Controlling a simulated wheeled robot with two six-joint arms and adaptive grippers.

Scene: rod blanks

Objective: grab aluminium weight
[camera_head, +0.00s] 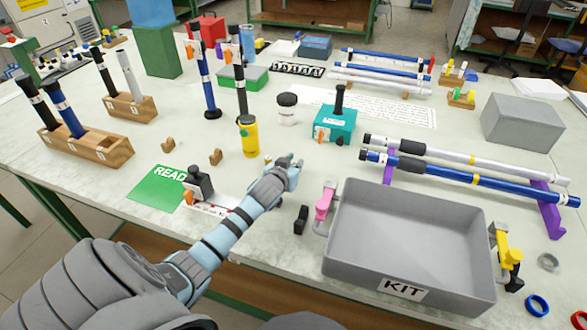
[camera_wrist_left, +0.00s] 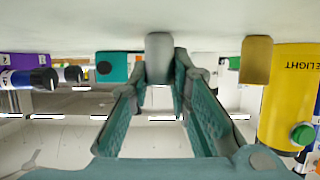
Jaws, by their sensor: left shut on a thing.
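The aluminium weight (camera_wrist_left: 159,56) is a small grey cylinder in the left wrist view, which is upside down. It sits between the fingertips of my left gripper (camera_wrist_left: 160,85), which is shut on it. The weight appears to be at the table surface; I cannot tell whether it touches. In the head view my left gripper (camera_head: 290,166) is low over the middle of the table, and its fingers hide the weight. A brass-coloured weight (camera_wrist_left: 256,60) stands apart beside it. My right gripper is not in view.
A yellow flashlight (camera_head: 249,137) stands left of the gripper. A teal box (camera_head: 335,125) is behind it. The grey KIT tray (camera_head: 407,205) is at front right, with rods on purple supports behind it.

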